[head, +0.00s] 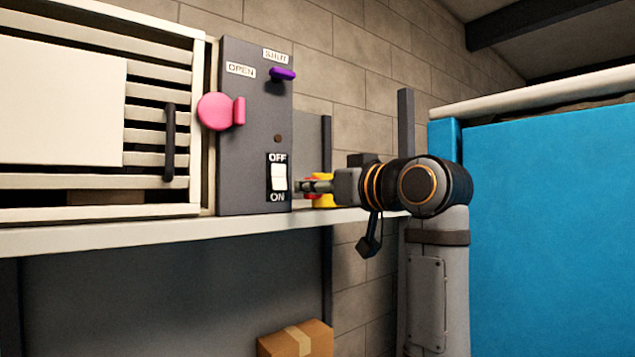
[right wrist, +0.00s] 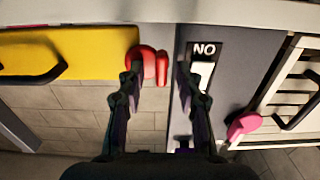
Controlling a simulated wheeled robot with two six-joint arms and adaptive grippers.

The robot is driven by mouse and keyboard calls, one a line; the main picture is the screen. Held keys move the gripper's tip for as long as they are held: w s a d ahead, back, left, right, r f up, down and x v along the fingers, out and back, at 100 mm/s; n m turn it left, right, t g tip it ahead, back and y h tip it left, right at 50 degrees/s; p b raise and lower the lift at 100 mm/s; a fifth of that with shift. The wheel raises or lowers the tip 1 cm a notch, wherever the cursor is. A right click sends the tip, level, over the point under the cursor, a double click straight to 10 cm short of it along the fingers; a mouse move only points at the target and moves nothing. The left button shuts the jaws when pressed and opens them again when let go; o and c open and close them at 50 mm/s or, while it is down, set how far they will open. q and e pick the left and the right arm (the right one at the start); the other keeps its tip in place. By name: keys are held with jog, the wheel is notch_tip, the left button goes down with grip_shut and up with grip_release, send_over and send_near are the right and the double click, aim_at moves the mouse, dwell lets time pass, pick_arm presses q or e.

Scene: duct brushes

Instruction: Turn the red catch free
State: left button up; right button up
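The red catch (right wrist: 162,66), a rounded red piece with a bar, sits at the edge of a yellow box (right wrist: 75,52) in the right wrist view. In the head view only a little red shows behind my right gripper (head: 303,187). My right gripper is open in the wrist view (right wrist: 157,75); its left finger overlaps the red catch's rounded part, and its right finger is apart from the bar. I cannot tell whether the left finger touches it. My left gripper is not in view.
A grey panel (head: 255,170) with a white switch (head: 278,178), pink catch (head: 216,111) and purple lever (head: 283,73) stands left of my right gripper. A white slatted cabinet (head: 158,92) adjoins it. A shelf (head: 120,232) runs below; a cardboard box (head: 296,340) is underneath.

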jog(key=shift+c, duration=0.3)
jog(key=shift+s, duration=0.1)
grip_shut()
jog(key=n+b, duration=0.3)
jog(key=n, duration=0.3)
jog(key=n+b, duration=0.3)
jog(key=n, duration=0.3)
jog(key=n+b, duration=0.4)
jog(key=n, duration=0.1)
jog(key=shift+s+a+f+n, duration=0.1)
jog(key=shift+a+f+n, duration=0.15)
jog(key=shift+n, duration=0.15)
dwell(0.4)
jog(key=shift+o, duration=0.3)
grip_release()
